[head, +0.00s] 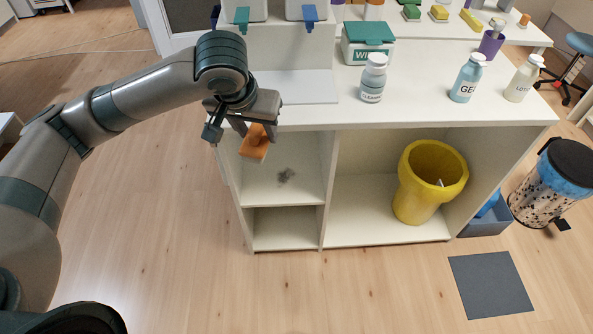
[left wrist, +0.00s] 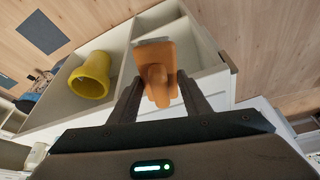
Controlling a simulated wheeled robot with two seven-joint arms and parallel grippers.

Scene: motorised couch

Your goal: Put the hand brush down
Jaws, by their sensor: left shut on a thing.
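My left gripper (head: 253,124) is shut on an orange hand brush (head: 255,143). It holds the brush in the air in front of the open shelf compartment (head: 290,186) of the white unit, just below the counter edge. In the left wrist view the brush (left wrist: 157,68) sits between the two fingers of the gripper (left wrist: 157,92), with a pale edge at its far end. My right gripper is not in view.
A yellow bucket (head: 411,207) stands in the right compartment. The white counter (head: 420,108) above holds a pill bottle (head: 373,78), a wipes box (head: 367,42) and several bottles. A grey mat (head: 490,285) lies on the floor near a bin (head: 552,180).

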